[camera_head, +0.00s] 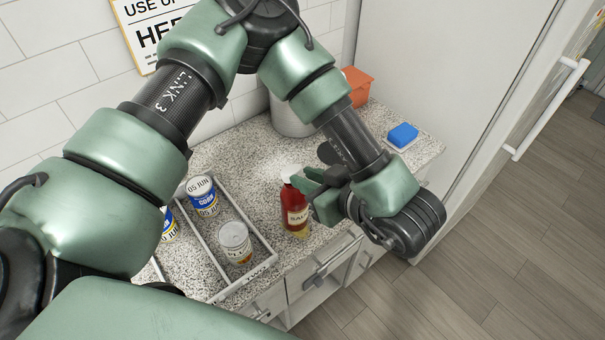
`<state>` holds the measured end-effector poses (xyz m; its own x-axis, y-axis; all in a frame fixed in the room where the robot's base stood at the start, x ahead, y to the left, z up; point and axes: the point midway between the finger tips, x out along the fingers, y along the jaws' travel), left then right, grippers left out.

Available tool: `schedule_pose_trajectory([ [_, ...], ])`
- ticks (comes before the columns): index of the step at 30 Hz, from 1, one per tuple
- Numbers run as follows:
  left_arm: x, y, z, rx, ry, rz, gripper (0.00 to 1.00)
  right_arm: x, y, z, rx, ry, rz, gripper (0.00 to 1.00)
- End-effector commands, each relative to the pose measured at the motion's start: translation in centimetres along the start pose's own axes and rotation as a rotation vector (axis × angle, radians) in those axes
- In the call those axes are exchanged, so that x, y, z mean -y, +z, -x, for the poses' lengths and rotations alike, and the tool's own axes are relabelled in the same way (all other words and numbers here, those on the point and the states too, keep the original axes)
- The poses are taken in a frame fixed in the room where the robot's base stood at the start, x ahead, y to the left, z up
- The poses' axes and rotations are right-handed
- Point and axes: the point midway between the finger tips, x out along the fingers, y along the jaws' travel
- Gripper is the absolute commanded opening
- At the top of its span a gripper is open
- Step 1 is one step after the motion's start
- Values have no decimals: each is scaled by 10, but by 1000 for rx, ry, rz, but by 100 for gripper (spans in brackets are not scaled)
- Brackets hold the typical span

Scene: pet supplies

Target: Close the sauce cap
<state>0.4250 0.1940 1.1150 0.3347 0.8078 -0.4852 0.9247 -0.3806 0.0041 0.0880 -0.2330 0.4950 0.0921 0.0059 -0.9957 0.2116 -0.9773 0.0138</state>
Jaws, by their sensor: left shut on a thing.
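A red sauce bottle (293,205) with a pale label stands upright near the front edge of the speckled counter. My left gripper (306,186) is at the bottle's upper right side, shut on it near the top. A whitish shape (290,171) shows at the top of the bottle; I cannot tell whether it is the cap or whether it is open. My gripper and wrist hide part of the bottle's right side. My right gripper is not in view.
A divided tray (262,268) with several cans is left of the bottle. A blue sponge-like block (403,134) lies at the counter's right end. An orange container (357,87) and a grey round pot (290,119) stand at the back. A tall white panel (440,60) rises at the right.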

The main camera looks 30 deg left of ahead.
Motion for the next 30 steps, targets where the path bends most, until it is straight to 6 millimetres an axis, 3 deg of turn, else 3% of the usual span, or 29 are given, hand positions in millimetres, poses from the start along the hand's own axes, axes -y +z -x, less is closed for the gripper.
schedule_pose_trajectory([
  [1, -1, 12, -2, -49, 7, -3, 0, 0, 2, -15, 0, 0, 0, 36],
  [3, -1, 17, -2, -112, 8, -2, 0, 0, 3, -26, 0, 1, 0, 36],
  [15, 0, 40, -6, -389, 3, -3, 0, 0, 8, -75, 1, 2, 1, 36],
  [30, 1, 44, -7, -492, -1, -6, 0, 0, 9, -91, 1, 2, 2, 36],
])
